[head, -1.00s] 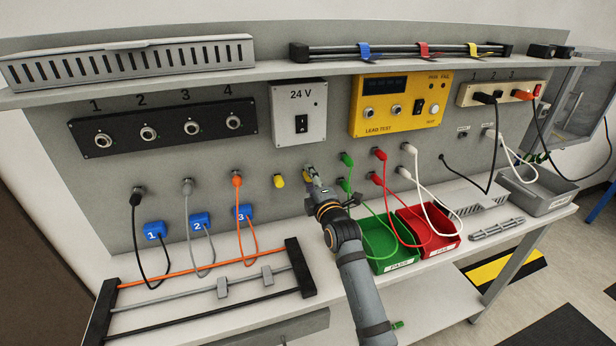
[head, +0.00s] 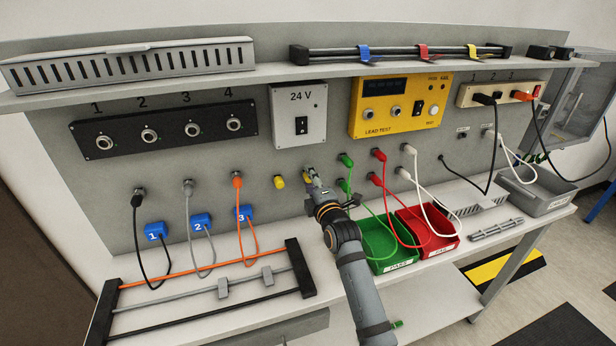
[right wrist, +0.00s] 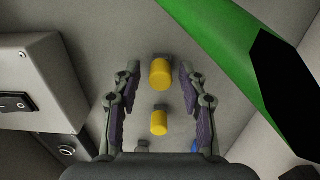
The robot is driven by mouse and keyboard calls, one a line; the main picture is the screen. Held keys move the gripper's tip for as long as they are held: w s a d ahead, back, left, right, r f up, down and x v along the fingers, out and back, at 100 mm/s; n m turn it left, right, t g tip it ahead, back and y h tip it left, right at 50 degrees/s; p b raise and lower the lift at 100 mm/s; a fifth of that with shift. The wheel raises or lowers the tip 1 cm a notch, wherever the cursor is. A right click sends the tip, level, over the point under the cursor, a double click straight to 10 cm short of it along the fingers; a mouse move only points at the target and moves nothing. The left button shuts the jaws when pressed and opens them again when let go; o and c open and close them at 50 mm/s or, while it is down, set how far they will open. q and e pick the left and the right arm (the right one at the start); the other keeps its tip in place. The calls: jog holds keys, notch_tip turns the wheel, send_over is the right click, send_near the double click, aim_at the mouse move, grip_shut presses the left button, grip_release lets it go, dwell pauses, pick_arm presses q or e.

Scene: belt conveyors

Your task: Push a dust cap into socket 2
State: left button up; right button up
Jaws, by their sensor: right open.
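Socket 2 (head: 149,135) is the second of several round metal sockets on the black numbered panel at the left; its front is uncovered. A yellow dust cap (head: 279,182) sits on the grey back wall below the 24 V box. Another yellow cap (head: 307,177) is just right of it, partly hidden by my right gripper (head: 315,173). In the right wrist view, two yellow caps show: one (right wrist: 160,74) lies between the open fingertips, the other (right wrist: 159,123) lower between the fingers. Neither cap is visibly gripped. My left gripper is out of view.
Green and red plugs with cables (head: 346,160) hang close right of my right gripper. The 24 V box (head: 288,105) and yellow lead tester (head: 377,128) stick out above. Green (head: 398,264) and red bins stand below. Numbered cables hang at the left.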

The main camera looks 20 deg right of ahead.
grip_shut()
dwell(0.4)
jog(key=shift+s+p, duration=1.1)
jog(key=shift+s, duration=1.45)
